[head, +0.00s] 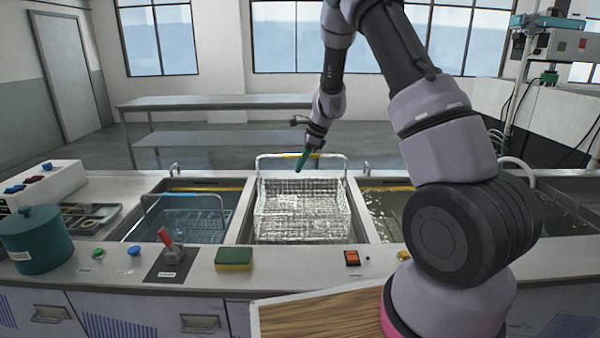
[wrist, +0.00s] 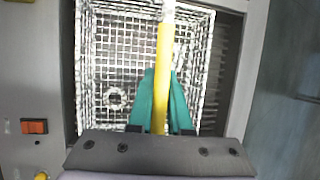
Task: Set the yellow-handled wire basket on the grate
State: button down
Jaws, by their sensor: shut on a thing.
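The yellow-handled wire basket (head: 297,212) is in the middle bay of the counter in the head view, between the two liquid-filled tanks. Its wire mesh (wrist: 120,65) fills much of the wrist view. My gripper (head: 304,158) is at the top of its handle. In the wrist view the green fingers of my gripper (wrist: 162,100) are shut on the yellow handle (wrist: 163,75). The grate is hidden or cannot be told apart under the basket. Whether the basket touches what lies below it is unclear.
A left tank (head: 185,220) holds another basket with a blue handle (head: 183,196). A right tank (head: 385,212) holds liquid. A sponge (head: 234,259), a red lever (head: 167,238), an orange switch (head: 352,258) and a teal pot (head: 36,240) sit along the counter.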

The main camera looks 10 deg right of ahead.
jog(key=shift+f, duration=1.2)
jog(key=c, duration=0.8)
grip_release()
jog(key=shift+f, duration=0.1)
jog(key=shift+c, duration=0.2)
